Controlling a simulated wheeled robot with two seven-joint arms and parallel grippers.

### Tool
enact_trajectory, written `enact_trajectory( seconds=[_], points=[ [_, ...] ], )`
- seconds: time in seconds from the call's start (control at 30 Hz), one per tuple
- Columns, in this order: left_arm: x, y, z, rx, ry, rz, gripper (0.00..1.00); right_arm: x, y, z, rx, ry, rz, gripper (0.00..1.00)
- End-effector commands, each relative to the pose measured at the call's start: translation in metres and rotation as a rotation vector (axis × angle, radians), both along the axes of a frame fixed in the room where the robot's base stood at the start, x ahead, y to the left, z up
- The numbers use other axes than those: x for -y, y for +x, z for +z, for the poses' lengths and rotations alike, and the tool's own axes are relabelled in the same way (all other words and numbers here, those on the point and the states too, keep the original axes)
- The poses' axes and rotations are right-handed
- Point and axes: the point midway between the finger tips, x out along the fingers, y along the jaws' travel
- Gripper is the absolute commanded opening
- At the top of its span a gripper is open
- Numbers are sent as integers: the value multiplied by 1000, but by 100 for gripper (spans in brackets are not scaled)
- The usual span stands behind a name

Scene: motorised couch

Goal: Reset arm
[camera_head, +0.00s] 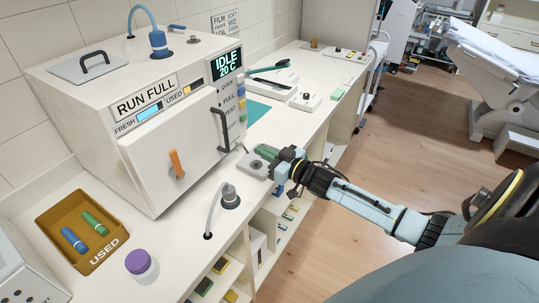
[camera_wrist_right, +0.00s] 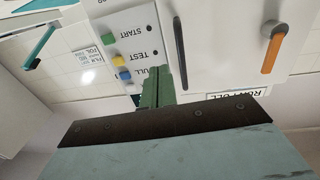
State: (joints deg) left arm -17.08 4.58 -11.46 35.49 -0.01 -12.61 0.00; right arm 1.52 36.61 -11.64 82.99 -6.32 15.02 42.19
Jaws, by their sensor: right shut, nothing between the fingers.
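My right arm reaches in from the right in the head view. Its gripper (camera_head: 266,152) has green fingers and is at the front edge of the counter, just right of the white machine's door. The fingers are together with nothing between them. In the right wrist view the shut green fingers (camera_wrist_right: 156,88) appear in front of the machine's button panel (camera_wrist_right: 128,50), which has green, yellow and blue buttons. A gap between the fingers and the panel cannot be judged there. My left gripper is not in view.
The white machine (camera_head: 165,125) has a dark handle (camera_head: 222,130) and an orange lever (camera_head: 177,163), and its display reads IDLE 20 C. A USED tray (camera_head: 115,262) with two tubes, a purple-capped jar (camera_head: 139,263) and a hose fitting (camera_head: 230,198) are nearby.

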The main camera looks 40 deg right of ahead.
Motion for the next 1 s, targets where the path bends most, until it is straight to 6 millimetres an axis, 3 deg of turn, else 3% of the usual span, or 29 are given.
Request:
enact_trajectory(
  seconds=[0.13,0.4,0.47,0.53,0.67,0.77,1.0],
  points=[
    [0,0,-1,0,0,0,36,5,-13,-1,-2,-1,0,0],
    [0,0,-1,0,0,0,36,6,-16,-1,-1,0,-1,0],
    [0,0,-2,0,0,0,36,7,-17,-7,-11,-2,-7,0],
    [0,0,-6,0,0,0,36,9,-20,-27,-40,-8,-27,0],
    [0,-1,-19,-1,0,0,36,17,-37,-98,-154,-34,-96,0],
    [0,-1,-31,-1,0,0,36,20,-63,-171,-282,-67,-156,0],
    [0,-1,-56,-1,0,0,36,9,-155,-332,-612,-161,-238,0]
  ],
)
